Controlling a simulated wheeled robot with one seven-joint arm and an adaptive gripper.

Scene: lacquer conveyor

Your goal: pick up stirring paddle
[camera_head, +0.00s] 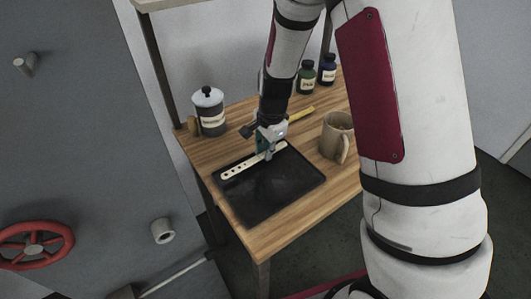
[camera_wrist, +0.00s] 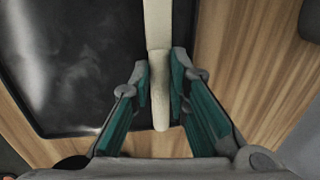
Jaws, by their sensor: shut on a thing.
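The stirring paddle (camera_head: 241,166) is a pale, flat strip with a row of holes, at the upper edge of a black tray (camera_head: 268,197). My gripper (camera_head: 267,148) comes down from above at the paddle's right end. In the wrist view, my gripper's teal fingers (camera_wrist: 162,80) are shut on the paddle (camera_wrist: 159,42), one on each side, with its rounded end towards the palm. I cannot tell whether the paddle touches the tray or hangs just above it.
On the wooden table (camera_head: 288,238) a beige mug (camera_head: 337,138) stands right of the tray. A red valve wheel (camera_head: 35,245) is at left.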

